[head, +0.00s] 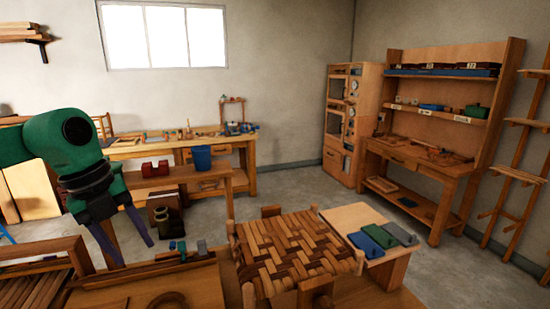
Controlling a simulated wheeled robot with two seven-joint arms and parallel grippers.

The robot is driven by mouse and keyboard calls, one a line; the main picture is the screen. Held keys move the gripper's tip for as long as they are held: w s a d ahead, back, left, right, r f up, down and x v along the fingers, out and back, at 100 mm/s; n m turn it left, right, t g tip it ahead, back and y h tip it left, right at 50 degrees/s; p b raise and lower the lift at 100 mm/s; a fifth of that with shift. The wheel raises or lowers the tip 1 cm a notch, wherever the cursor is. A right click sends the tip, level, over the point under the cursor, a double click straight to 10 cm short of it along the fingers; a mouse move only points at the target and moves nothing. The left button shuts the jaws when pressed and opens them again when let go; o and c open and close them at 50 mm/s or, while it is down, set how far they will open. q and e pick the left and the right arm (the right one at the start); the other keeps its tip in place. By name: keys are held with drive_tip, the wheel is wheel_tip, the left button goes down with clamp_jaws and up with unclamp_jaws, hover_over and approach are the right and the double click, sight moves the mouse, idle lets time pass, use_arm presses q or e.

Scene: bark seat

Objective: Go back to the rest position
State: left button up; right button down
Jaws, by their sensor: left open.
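My left gripper (126,243) hangs from the green and black left arm at the left of the head view. Its two dark fingers are spread apart and point down, with nothing between them. It is above the near bench, left of the woven bark seat (295,250). The seat is a stool with a brown and tan checked weave and wooden corner posts, and no gripper touches it. My right gripper does not show.
A small side table (356,217) right of the seat holds blue, green and grey blocks. A wooden tray (45,280) stands at near left. A shelved desk (420,165) stands at right. Open floor lies between.

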use_arm(q)
drive_tip(key=w+f+n+t+h, duration=0.65)
drive_tip(key=w+f+t, duration=0.2)
drive_tip(key=t, duration=0.25)
drive_tip(key=s+a+f+n+t+y, duration=0.2)
drive_tip(key=s+a+f+n+y, duration=0.1)
drive_tip(key=a+f+n+y, duration=0.85)
drive_tip(key=s+d+f+n+g+h, duration=0.2)
drive_tip(key=s+d+f+n+g, duration=0.25)
drive_tip(key=s+d+f, duration=0.35)
drive_tip(key=s+d+f+n+g+h, duration=0.1)
drive_tip(key=s+d+f+n+g, duration=0.4)
drive_tip(key=s, duration=0.5)
drive_tip(key=s+d+f+m+g+b, duration=0.2)
drive_tip(key=f+b, duration=0.7)
drive_tip(key=f, duration=2.4)
drive_tip(key=s+a+f+g+b, duration=0.1)
drive_tip(key=s+f+b, duration=0.2)
drive_tip(key=s+f, duration=0.6)
drive_tip(key=s+a+f+b, duration=0.2)
drive_tip(key=s+f+b, duration=0.1)
drive_tip(key=s+f, duration=0.5)
wheel_tip(320, 180, down, 3)
drive_tip(key=shift+s+a+f+g, duration=0.2)
drive_tip(key=shift+s+a+g, duration=0.1)
drive_tip(key=shift+s+g, duration=0.1)
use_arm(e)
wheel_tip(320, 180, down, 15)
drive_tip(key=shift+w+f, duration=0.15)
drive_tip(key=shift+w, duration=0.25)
